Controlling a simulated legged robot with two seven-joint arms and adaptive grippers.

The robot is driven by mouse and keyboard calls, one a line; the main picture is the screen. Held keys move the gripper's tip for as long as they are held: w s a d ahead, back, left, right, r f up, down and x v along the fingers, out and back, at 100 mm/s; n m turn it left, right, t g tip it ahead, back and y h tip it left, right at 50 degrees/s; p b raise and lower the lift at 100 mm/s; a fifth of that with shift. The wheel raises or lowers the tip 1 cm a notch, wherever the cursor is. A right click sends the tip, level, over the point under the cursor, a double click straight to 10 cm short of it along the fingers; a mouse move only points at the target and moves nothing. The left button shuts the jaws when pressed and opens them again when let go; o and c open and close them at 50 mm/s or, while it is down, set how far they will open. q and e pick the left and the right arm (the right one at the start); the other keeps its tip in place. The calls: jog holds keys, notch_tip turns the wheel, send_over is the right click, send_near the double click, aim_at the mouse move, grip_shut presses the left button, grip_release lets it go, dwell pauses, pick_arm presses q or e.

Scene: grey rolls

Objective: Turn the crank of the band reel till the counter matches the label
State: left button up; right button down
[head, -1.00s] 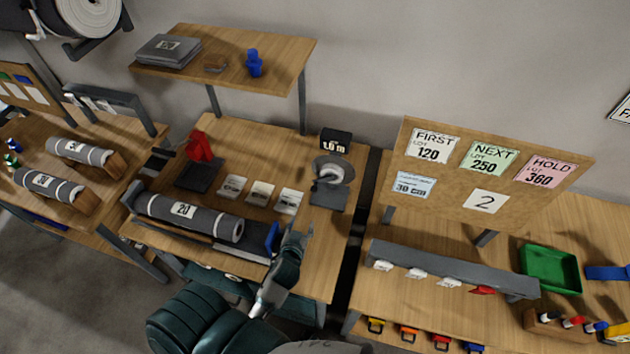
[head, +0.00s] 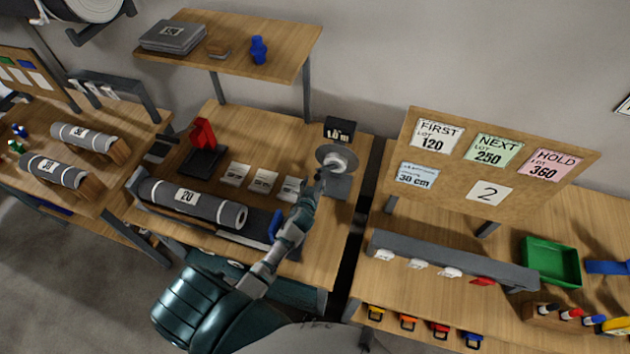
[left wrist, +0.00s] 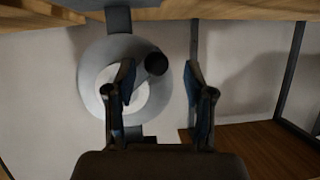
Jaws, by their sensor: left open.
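The band reel (head: 330,155) is a pale grey disc on a grey stand at the back right of the middle table. Its black counter (head: 341,128) stands behind it; the small digits are hard to read. My left gripper (head: 323,178) is at the front of the reel, partly covering it. In the left wrist view the reel (left wrist: 95,75) fills the left side, and the dark round crank knob (left wrist: 156,63) appears between the open fingers of my left gripper (left wrist: 158,75). I cannot tell whether they touch it. My right gripper is not in view.
A grey roll marked 20 (head: 190,200) lies at the table's front left. White cards (head: 264,181) and a red device (head: 203,135) lie behind it. A board with labels (head: 490,150) stands on the right table. A shelf (head: 280,55) overhangs the back.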

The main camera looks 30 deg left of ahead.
pick_arm(q)
jog(key=shift+w+a+f, duration=0.1)
jog(key=shift+w+f, duration=0.15)
jog(key=shift+w, duration=0.5)
jog(key=shift+w+f, duration=0.1)
jog(key=shift+w, duration=0.05)
jog(key=shift+d, duration=0.25)
jog(key=shift+c, duration=0.2)
jog(key=shift+a, duration=0.15)
grip_shut()
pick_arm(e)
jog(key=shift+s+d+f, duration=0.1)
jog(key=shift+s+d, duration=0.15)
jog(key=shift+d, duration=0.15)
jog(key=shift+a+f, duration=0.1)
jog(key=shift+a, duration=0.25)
pick_arm(q)
jog(key=shift+r, duration=0.2)
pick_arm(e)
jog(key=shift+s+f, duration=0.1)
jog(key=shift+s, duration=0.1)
